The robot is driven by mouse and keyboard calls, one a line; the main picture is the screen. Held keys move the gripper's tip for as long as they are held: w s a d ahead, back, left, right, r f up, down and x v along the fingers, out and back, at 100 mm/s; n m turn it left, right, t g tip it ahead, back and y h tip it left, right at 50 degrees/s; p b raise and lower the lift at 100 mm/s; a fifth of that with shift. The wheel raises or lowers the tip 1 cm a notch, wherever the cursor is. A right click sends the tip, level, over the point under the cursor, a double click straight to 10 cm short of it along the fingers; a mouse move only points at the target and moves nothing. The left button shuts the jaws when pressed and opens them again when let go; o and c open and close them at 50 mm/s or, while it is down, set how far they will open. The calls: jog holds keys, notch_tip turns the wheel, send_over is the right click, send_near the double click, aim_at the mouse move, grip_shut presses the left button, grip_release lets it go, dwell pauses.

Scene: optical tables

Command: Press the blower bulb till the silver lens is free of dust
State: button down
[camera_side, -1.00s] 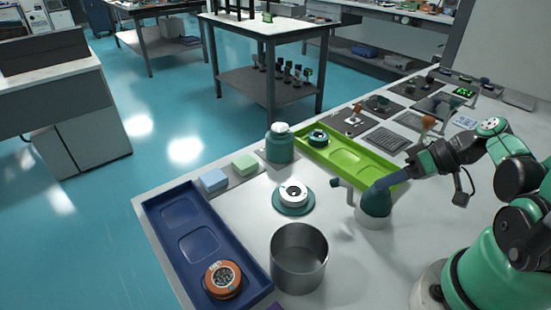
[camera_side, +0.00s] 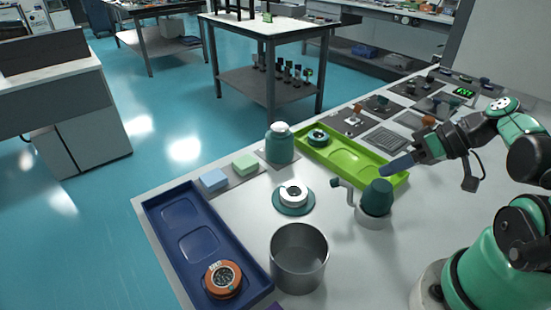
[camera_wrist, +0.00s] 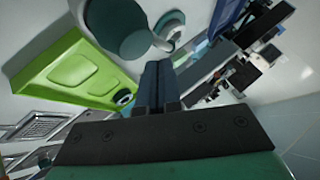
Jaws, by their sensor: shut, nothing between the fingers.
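The blower bulb (camera_side: 377,195) is a dark teal dome upright on a white base, with a grey nozzle (camera_side: 345,190) on its left side. It also shows in the wrist view (camera_wrist: 118,25), cut by the top edge. The silver lens (camera_side: 293,196) is a pale ring with a dark centre on a round teal pad, left of the nozzle. It is too small to tell whether dust lies on it. My gripper (camera_side: 384,171) is shut and empty, its blue fingers just above the bulb and apart from it. The shut fingers also show in the wrist view (camera_wrist: 158,66).
A lime-green tray (camera_side: 375,168) with a teal-ringed part lies behind the bulb. A steel beaker (camera_side: 299,262) stands in front of the lens. A navy tray (camera_side: 160,225) at left holds an orange-ringed part (camera_side: 223,279). A teal jar (camera_side: 280,145) stands behind the lens.

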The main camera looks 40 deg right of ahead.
aim_at(384, 186)
jog(key=shift+r, duration=2.3)
jog(key=shift+f, duration=0.1)
jog(key=shift+w+a+f+g, duration=0.2)
jog(key=shift+a+f+g, duration=0.05)
jog(key=shift+g, duration=0.05)
jog(key=w+a+n+h, duration=0.1)
jog(key=w+a+h, duration=0.4)
jog(key=w, duration=0.1)
jog(key=shift+a+n, duration=0.35)
jog(key=shift+n, duration=0.05)
